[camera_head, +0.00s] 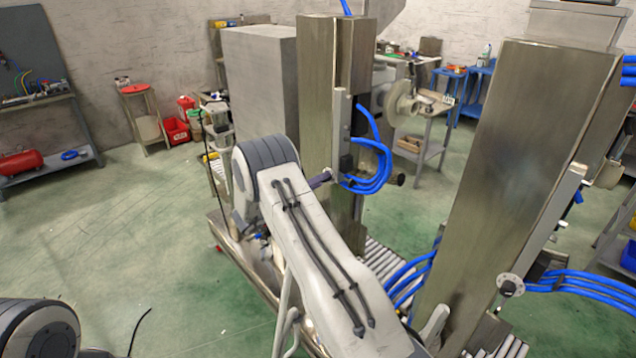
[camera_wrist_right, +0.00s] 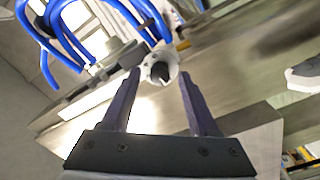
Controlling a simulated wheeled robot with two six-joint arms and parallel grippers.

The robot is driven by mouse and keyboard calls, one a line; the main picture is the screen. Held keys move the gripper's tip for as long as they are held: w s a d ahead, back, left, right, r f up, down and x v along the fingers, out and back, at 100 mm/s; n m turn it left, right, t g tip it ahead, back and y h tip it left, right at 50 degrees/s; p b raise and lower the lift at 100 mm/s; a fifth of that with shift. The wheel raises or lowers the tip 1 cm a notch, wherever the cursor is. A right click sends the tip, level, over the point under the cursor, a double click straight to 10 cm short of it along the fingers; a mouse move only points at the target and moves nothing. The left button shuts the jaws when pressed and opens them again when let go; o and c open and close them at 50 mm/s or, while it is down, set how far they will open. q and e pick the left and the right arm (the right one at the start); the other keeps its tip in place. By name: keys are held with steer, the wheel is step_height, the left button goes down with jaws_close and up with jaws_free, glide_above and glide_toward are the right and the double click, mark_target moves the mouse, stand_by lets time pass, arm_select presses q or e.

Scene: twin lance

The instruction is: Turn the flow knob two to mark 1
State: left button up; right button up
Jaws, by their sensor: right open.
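In the right wrist view a flow knob (camera_wrist_right: 160,73), dark on a pale round dial, sits on a metal column (camera_wrist_right: 220,62). My right gripper (camera_wrist_right: 160,76) is open, with one fingertip to each side of the knob in the picture. I cannot tell whether the fingers touch it, and the dial marks are too small to read. In the head view a purple finger of the right gripper (camera_head: 321,179) shows beside the left column (camera_head: 318,95). Another dark knob on a pale dial (camera_head: 509,284) is low on the right column (camera_head: 520,150). No number shows on either. My left gripper is out of view.
Blue hoses (camera_head: 372,160) loop beside the left column, close to the right gripper. More blue hoses (camera_head: 590,287) run from the right column. A roller conveyor (camera_head: 385,262) lies between the columns. Green floor (camera_head: 150,240) is open at left.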

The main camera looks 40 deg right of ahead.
steer(key=a+b, duration=0.4)
steer(key=a, duration=0.6)
steer(key=shift+s, duration=0.45)
steer(key=shift+f, duration=0.1)
